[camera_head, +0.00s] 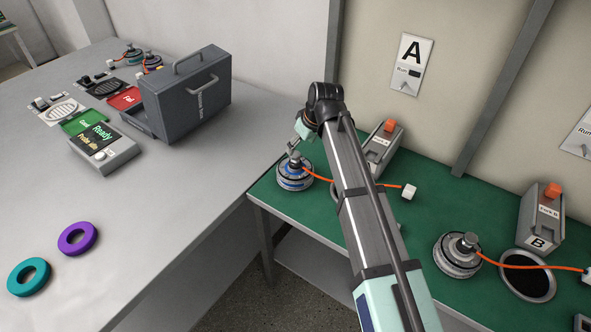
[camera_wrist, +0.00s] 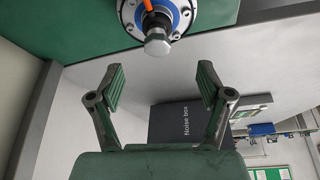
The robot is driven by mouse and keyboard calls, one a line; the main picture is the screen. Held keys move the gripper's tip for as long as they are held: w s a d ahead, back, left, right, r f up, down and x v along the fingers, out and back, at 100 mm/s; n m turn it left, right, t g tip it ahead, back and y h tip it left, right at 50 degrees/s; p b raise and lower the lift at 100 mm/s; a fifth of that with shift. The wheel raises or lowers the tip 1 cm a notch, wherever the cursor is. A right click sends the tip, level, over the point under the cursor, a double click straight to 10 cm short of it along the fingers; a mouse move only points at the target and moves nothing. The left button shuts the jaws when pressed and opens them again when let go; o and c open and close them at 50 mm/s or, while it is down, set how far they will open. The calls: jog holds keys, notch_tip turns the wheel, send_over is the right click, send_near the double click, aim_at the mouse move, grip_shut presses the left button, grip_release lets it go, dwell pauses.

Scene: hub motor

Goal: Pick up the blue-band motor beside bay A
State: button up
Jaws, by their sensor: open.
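The blue-band motor (camera_head: 289,183) stands on the green mat (camera_head: 280,206) at the left end of the bench under the A sign. It is a round metal hub with a blue ring and a shaft end on top. In the wrist view the motor (camera_wrist: 180,20) shows at the top edge, partly cut off, its shaft end pointing towards my fingers. My gripper (camera_wrist: 160,82) is open and empty, with its two fingers apart and the motor beyond them. In the head view my gripper (camera_head: 297,142) is just above the motor, partly hidden by my arm. I cannot tell whether they touch.
An orange cable (camera_head: 322,183) runs from the motor behind my arm to a white plug (camera_head: 409,191). A grey bay A box (camera_head: 383,146) stands close right. Another motor (camera_head: 457,256) sits by box B (camera_head: 541,215). The grey noise box (camera_head: 190,98) stands on the left table.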

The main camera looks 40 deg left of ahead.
aim_at(296, 155)
jog(key=shift+p+x, duration=1.4)
jog(key=shift+x, duration=3.2)
jog(key=shift+w, duration=0.15)
grip_shut()
